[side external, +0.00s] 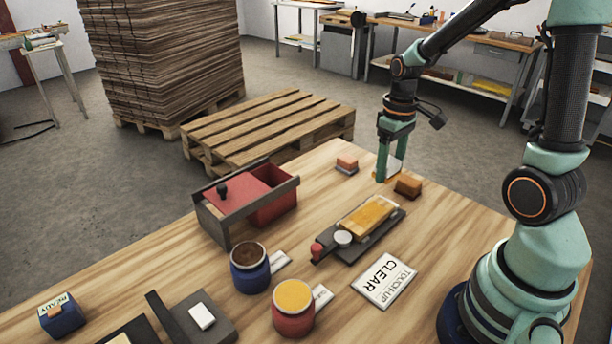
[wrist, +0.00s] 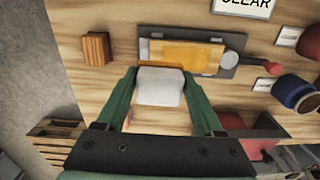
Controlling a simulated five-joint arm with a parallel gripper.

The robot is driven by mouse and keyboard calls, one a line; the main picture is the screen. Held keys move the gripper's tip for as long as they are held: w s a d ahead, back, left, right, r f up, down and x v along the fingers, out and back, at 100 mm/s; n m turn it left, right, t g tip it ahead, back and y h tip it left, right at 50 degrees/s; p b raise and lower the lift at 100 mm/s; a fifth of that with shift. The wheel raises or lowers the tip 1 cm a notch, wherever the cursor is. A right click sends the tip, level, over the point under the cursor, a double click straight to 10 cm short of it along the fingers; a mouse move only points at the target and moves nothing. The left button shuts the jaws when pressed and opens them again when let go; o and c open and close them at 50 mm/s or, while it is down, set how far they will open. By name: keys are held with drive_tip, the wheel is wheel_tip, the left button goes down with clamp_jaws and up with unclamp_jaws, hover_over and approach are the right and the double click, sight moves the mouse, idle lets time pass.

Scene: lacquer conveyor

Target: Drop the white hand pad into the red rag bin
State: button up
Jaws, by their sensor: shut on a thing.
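The white hand pad (wrist: 160,87) is between the two green fingers of my gripper (wrist: 162,100) in the wrist view. In the side external view my gripper (side external: 390,172) is low over the far part of the table, shut on the pad, which shows as a pale patch between the fingers. I cannot tell whether the pad touches the table. The red rag bin (side external: 224,230) stands left of my gripper, with dark grey walls. A red lid with a black knob covers its left part; its right part is open. Part of the bin (wrist: 265,128) shows at lower right in the wrist view.
A brown block (side external: 408,187) sits close right of my gripper. A dark tray (side external: 372,243) with a yellow block is in front. A blue pot (side external: 250,268) and a red pot (side external: 293,308) stand nearer the camera.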

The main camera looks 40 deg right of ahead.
drive_tip(key=w+a+r, duration=0.4)
drive_tip(key=w+a, duration=0.4)
drive_tip(key=w, duration=0.3)
drive_tip(key=w+a+r, duration=0.4)
drive_tip(key=w+a, duration=0.4)
drive_tip(key=w, duration=0.2)
drive_tip(key=shift+w+a+f, duration=0.1)
drive_tip(key=shift+f, duration=1.35)
drive_tip(key=shift+w+f, duration=0.1)
drive_tip(key=shift+f, duration=1.35)
drive_tip(key=o, duration=1.3)
drive_tip(key=shift+r, duration=0.15)
